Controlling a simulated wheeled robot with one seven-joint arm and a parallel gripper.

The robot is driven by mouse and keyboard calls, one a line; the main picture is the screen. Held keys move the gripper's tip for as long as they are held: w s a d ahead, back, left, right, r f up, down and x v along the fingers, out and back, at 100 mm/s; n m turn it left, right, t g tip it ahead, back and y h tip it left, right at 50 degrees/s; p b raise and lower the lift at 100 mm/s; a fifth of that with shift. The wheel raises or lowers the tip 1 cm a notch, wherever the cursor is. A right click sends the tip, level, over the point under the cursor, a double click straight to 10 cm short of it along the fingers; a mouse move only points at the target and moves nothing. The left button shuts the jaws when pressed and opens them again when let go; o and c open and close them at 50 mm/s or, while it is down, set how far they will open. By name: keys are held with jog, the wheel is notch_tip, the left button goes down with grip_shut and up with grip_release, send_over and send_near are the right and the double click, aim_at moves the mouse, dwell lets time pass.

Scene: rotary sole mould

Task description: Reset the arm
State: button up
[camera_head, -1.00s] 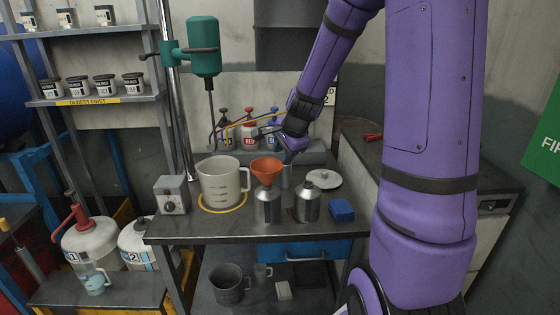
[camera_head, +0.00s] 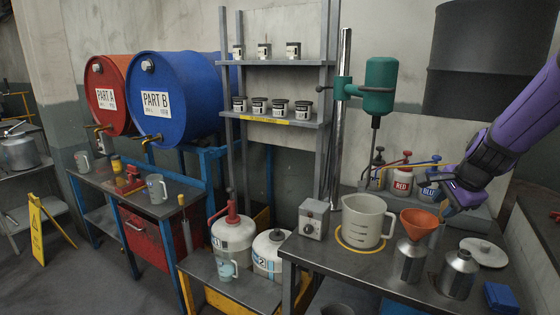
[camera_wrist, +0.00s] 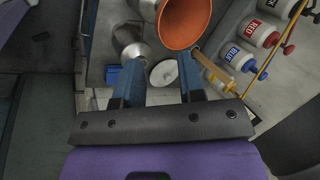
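My purple arm reaches in from the right in the head view. My gripper (camera_head: 450,207) is above the back of the metal workbench (camera_head: 350,277), just right of the orange funnel (camera_head: 419,222). In the wrist view, my gripper (camera_wrist: 160,78) has its two blue fingers spread apart. Nothing shows held between them; a round pale lid (camera_wrist: 164,73) lies beyond the gap. The funnel (camera_wrist: 184,22) is ahead of the fingers. A yellowish slim tool (camera_wrist: 216,75) lies beside the right finger, outside the gap.
The funnel sits on a metal bottle (camera_head: 409,262). A second bottle (camera_head: 457,274), a blue block (camera_head: 501,297) and a large beaker (camera_head: 366,222) are close by. Pump bottles (camera_head: 400,180) stand behind. The green mixer (camera_head: 380,85) rises at the back.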

jog(key=s+a+r+n, duration=0.9)
jog(key=s+a+r, duration=0.1)
jog(key=s+a, duration=0.1)
jog(key=s+a+r+n, duration=0.1)
jog(key=s+n, duration=0.3)
jog(key=s, duration=0.2)
jog(key=s+a+r+n, duration=0.1)
jog(key=s+r+n, duration=0.1)
jog(key=s+n, duration=0.2)
jog(key=s, duration=0.3)
jog(key=shift+a+r, duration=0.2)
jog(key=shift+a, duration=0.1)
